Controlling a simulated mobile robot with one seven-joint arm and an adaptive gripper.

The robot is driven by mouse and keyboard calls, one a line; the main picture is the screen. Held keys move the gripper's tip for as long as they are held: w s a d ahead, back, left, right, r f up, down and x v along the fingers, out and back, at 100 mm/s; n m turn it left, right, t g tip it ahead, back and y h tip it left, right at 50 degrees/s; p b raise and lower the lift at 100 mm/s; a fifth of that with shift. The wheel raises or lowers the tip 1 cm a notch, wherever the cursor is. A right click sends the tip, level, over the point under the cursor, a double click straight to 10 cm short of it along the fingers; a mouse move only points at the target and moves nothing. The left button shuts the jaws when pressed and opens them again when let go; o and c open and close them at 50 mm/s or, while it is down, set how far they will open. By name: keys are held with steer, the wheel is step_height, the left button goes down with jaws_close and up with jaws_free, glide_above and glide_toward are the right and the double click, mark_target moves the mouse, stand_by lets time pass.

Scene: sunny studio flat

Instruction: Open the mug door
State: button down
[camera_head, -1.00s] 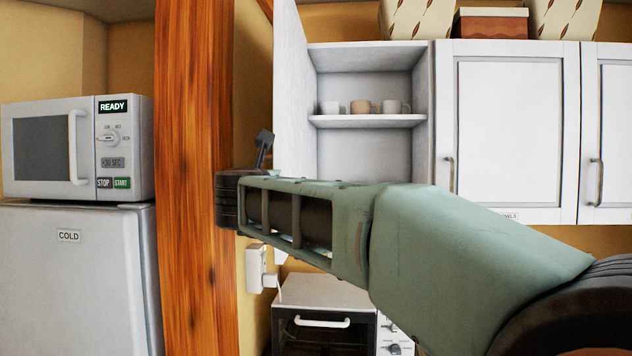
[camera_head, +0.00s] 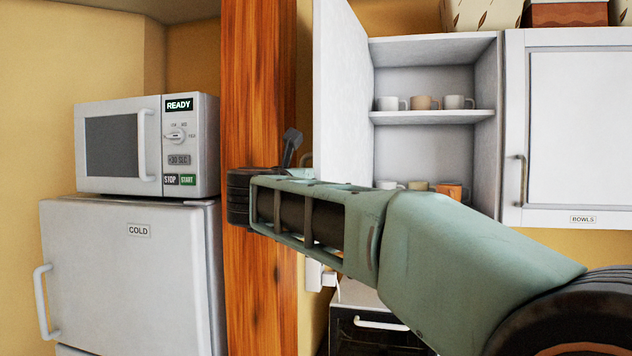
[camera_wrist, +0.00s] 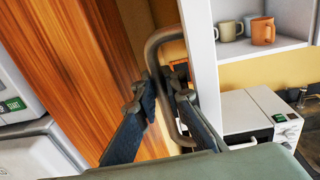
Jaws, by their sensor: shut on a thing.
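The mug door (camera_head: 340,100) is the white leaf at the left side of the wall cabinet and stands swung wide open. Its edge also shows in the wrist view (camera_wrist: 203,60). In the wrist view its dark curved handle (camera_wrist: 153,52) runs down between my fingers. My gripper (camera_wrist: 163,95) is shut on this handle. In the head view my gripper (camera_head: 292,146) is small and partly hidden behind my arm. Mugs stand inside: white, tan and grey ones (camera_head: 424,103) on the upper shelf, and several below, including an orange mug (camera_head: 452,190), partly hidden by my arm.
A wooden post (camera_head: 258,100) stands close to the left of the open door. A fridge (camera_head: 130,270) with a microwave (camera_head: 145,143) on top is further left. The closed bowls door (camera_head: 575,130) is at right. A small oven (camera_head: 375,335) is below.

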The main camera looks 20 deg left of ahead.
steer(key=shift+s+a+r, duration=0.1)
steer(key=c, duration=2.3)
jaws_free()
steer(key=shift+s, duration=0.1)
steer(key=s, duration=0.7)
steer(key=shift+s+d, duration=0.25)
steer(key=shift+d, duration=0.15)
